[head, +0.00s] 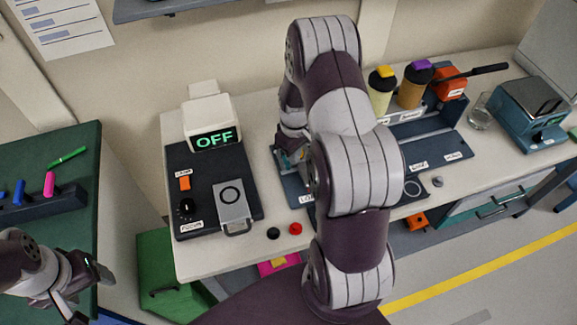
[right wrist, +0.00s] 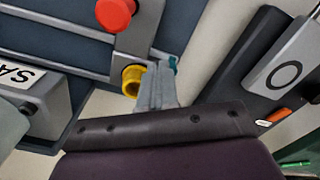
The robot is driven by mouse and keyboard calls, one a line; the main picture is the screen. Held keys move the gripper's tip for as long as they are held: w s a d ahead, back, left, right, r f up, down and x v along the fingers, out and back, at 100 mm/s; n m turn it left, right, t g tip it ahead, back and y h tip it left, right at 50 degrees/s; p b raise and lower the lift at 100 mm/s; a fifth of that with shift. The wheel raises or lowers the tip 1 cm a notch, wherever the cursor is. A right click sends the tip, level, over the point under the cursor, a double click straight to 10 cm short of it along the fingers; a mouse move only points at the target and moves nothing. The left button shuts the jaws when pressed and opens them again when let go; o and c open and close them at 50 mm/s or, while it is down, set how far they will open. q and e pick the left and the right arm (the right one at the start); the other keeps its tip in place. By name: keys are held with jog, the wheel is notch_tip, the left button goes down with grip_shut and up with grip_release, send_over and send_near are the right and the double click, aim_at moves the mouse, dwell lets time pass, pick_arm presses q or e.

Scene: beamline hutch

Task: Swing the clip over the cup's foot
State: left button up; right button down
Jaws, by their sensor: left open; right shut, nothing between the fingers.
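In the right wrist view my right gripper (right wrist: 156,75) is shut, with its grey fingers together and nothing between them. Its tips are right beside a short yellow round part (right wrist: 131,82) and a teal part (right wrist: 173,64). Whether they touch either cannot be told. A grey bracket (right wrist: 140,32) with a red knob (right wrist: 114,13) stands just beyond. I cannot tell for sure which of these parts is the clip or the cup's foot. In the head view my right arm hides most of this spot. My left gripper (head: 88,291) is open and empty at the lower left.
A black panel (head: 180,163) with a silver plate and a box reading OFF (head: 212,125) lie left of my right arm. Red (head: 296,229) and black (head: 273,234) buttons sit at the bench front. Capped jars (head: 381,92) and a glass (head: 480,112) stand to the right.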

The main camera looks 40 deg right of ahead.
jog(key=shift+w+a, duration=0.1)
jog(key=shift+a, duration=0.6)
jog(key=shift+w+a+p, duration=0.25)
jog(key=shift+a+p, duration=0.05)
jog(key=shift+a, duration=0.3)
jog(key=shift+w+a, duration=0.4)
jog(key=shift+a, duration=0.15)
jog(key=shift+w+a, duration=0.1)
dwell(0.4)
